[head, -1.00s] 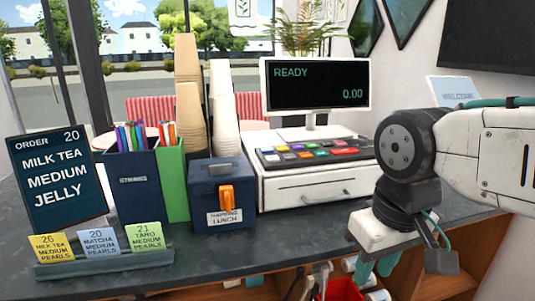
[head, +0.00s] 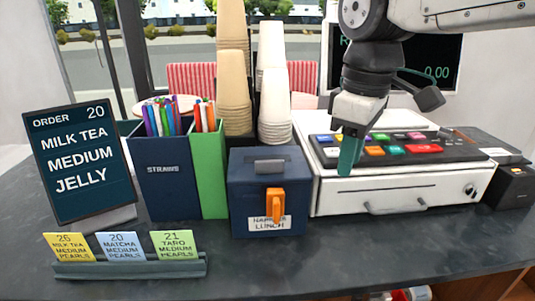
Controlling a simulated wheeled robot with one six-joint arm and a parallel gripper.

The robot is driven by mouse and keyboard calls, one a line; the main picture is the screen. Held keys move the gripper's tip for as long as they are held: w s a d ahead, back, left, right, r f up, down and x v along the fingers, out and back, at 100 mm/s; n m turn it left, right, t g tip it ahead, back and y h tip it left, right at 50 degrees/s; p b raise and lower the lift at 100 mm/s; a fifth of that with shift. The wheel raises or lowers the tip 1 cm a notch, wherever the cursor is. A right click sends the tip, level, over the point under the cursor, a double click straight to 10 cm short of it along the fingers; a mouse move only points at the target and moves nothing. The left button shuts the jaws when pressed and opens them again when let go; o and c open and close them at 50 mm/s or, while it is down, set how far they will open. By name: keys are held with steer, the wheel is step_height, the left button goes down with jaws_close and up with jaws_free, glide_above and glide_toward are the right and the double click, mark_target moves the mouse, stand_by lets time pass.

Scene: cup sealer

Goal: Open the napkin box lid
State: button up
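The napkin box (head: 252,205) is a dark blue box on the counter, left of the cash register. Its lid (head: 262,158) is down and has a grey handle (head: 270,166) on top. An orange piece (head: 275,204) sits on its front, above a white label. My gripper (head: 349,155) points down in front of the register's keypad, to the right of the napkin box and apart from it. Its teal fingers overlap in this view, so I cannot tell whether they are open or shut.
The cash register (head: 400,190) stands right of the box. A straw holder (head: 165,180) and a green holder (head: 210,172) stand to its left, with stacked cups (head: 233,85) behind. An order sign (head: 80,160) and a card rack (head: 130,267) are at left. The front counter is clear.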

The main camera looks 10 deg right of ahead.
mark_target(269, 161)
steer(key=w+a+r+n, duration=0.1)
steer(key=w+a+n, duration=0.1)
steer(key=a, duration=0.1)
steer(key=w+a+r+n, duration=0.1)
steer(key=w+a+n, duration=0.2)
steer(key=a, duration=0.1)
steer(key=w+a+r+n, duration=0.1)
steer(key=w+a+n, duration=0.1)
steer(key=a, duration=0.2)
steer(key=shift+w+a+r+g, duration=0.15)
steer(key=shift+w+r+g, duration=0.05)
steer(key=shift+w+g, duration=0.1)
steer(key=shift+w+a+f+n, duration=0.1)
steer(key=shift+a+n, duration=0.25)
steer(key=shift+n, duration=0.05)
step_height(269, 161, down, 7)
steer(key=shift+f, duration=0.2)
jaws_close()
